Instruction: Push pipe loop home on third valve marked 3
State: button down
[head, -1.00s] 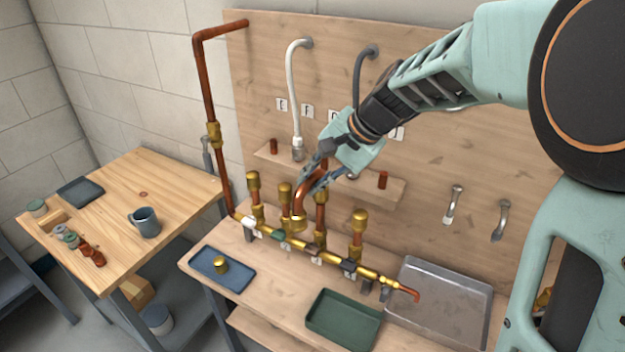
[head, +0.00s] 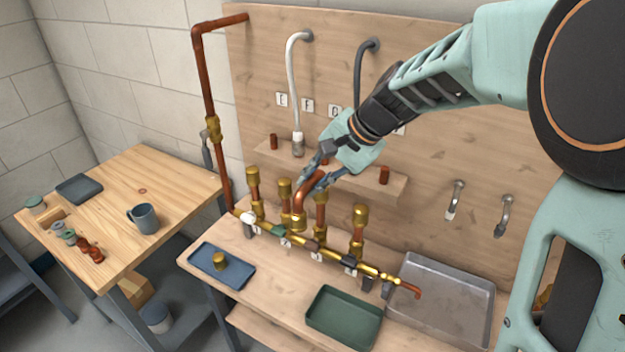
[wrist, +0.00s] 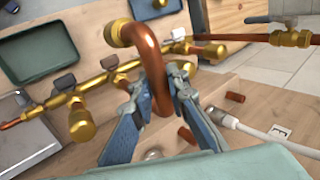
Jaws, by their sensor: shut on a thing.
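The pipe loop (head: 310,188) is a bent copper tube with a brass fitting on its lower end. My gripper (head: 318,181) is shut on its bend, above the brass manifold. In the wrist view the loop (wrist: 152,62) runs between my two blue-grey fingers (wrist: 162,95), its brass end pointing away. The third valve (head: 313,246) from the left has a dark handle and a small label below it. Its riser (head: 320,212) stands just right of the loop's brass end. I cannot tell whether the fitting is seated or only near the manifold.
A shelf (head: 400,190) with copper stubs is behind. A blue tray (head: 235,275) with a brass cap, a green tray (head: 343,320) and a metal tray (head: 440,310) lie in front.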

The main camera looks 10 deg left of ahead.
jog(key=shift+s+f+b, duration=0.1)
jog(key=shift+f+b, duration=1.1)
jog(key=shift+f, duration=0.3)
jog(key=c, duration=1.8)
grip_release()
jog(key=v, duration=1.2)
notch_tip(320, 180, up, 6)
jog(key=p, duration=0.5)
